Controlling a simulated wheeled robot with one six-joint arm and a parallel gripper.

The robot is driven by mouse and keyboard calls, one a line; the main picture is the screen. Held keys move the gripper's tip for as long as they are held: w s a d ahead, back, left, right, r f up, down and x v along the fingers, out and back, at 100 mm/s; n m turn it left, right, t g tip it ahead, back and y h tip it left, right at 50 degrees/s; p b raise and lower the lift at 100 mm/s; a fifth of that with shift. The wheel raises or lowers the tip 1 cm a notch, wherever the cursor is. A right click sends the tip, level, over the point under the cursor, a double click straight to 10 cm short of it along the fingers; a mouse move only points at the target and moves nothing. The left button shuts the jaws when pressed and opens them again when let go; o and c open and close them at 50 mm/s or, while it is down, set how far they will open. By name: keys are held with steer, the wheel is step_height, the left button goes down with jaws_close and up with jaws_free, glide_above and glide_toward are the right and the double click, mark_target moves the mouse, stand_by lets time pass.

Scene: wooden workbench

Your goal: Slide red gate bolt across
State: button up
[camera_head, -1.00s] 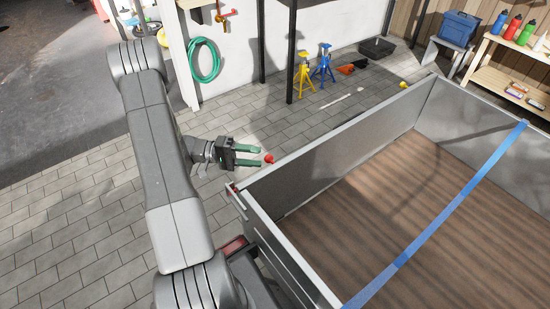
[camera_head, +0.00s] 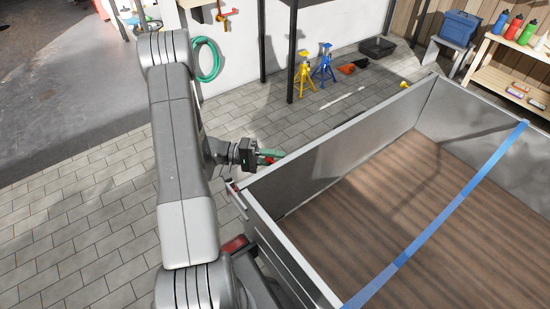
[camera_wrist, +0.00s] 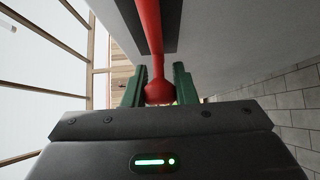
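The red gate bolt (camera_wrist: 150,28) is a red rod ending in a round red knob (camera_wrist: 158,91). It runs down the middle of the wrist view, in front of a dark plate on the grey gate panel. My gripper (camera_wrist: 158,88) has two green fingers, one on each side of the knob. They look open, with thin gaps beside the knob. In the head view, my gripper (camera_head: 268,155) is at the outer side of the trailer's near corner, and a bit of the red knob (camera_head: 270,160) shows at the fingers. Most of the bolt is hidden there by the trailer wall.
The grey-walled trailer (camera_head: 345,148) with a wooden floor and a blue strap (camera_head: 440,220) fills the right. A metal latch handle (camera_head: 236,193) sticks out at its near corner. Paved floor (camera_head: 80,225) lies clear to the left. Yellow and blue stands (camera_head: 322,66) stand farther back.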

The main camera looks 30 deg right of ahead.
jaws_close()
steer(key=d+b, duration=0.1)
steer(key=d, duration=0.3)
steer(key=shift+w+d+b, duration=0.1)
steer(key=shift+w+b, duration=0.1)
steer(key=shift+b, duration=0.1)
steer(key=o, duration=0.9)
jaws_free()
